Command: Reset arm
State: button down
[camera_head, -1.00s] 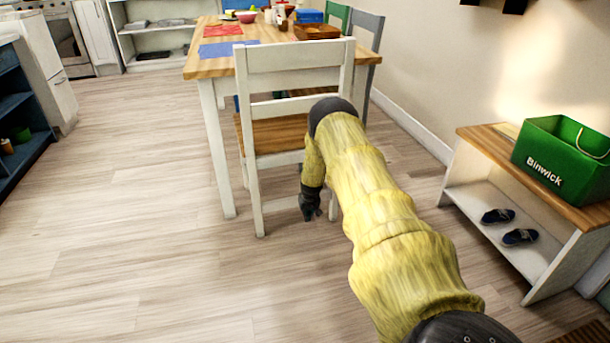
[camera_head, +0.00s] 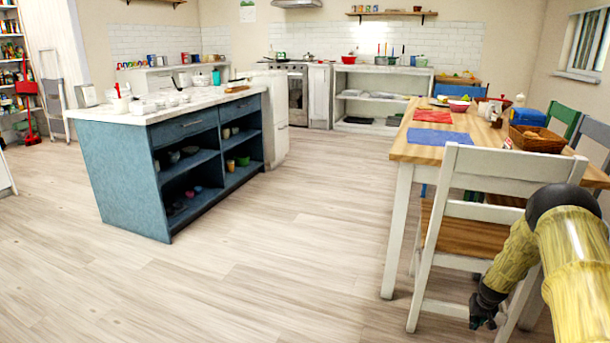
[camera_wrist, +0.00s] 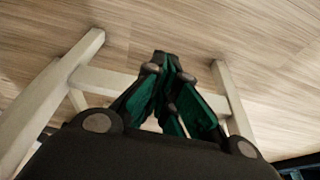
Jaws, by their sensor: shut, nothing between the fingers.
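My gripper (camera_head: 484,316) is at the lower right of the head view, hanging down from my yellow-sleeved arm. It is in front of the white chair (camera_head: 505,165) with a wooden seat. In the wrist view my gripper (camera_wrist: 172,62) has its dark and green fingers together with nothing between them. White chair legs (camera_wrist: 55,95) and rails show behind the fingers, over the wooden floor. I cannot tell whether the gripper touches the chair.
The dining table (camera_head: 405,148) stands at right, with a basket (camera_head: 538,140) on it. A blue kitchen island (camera_head: 128,185) with open shelves stands at left. The floor (camera_head: 260,270) between island and table is clear. Counters and a stove (camera_head: 298,95) line the back.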

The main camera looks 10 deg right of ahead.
jog(key=s+a+f+n, duration=0.1)
jog(key=s+a+f, duration=0.2)
jog(key=a, duration=0.6)
jog(key=s+a+f, duration=0.3)
jog(key=a, duration=0.6)
jog(key=s+a+f+n+g+y, duration=0.15)
jog(key=s+a+n, duration=0.25)
jog(key=s+a, duration=2.15)
jog(key=s+a+r+g, duration=0.1)
jog(key=s+a+r, duration=0.25)
jog(key=s, duration=0.25)
jog(key=s+a+r+g, duration=0.1)
jog(key=s+a+r, duration=0.25)
jog(key=s, duration=0.25)
notch_tip(320, 180, up, 33)
jog(key=p, duration=3.4)
jog(key=shift+n, duration=0.4)
jog(key=shift+f+t, duration=0.1)
jog(key=shift+t, duration=0.15)
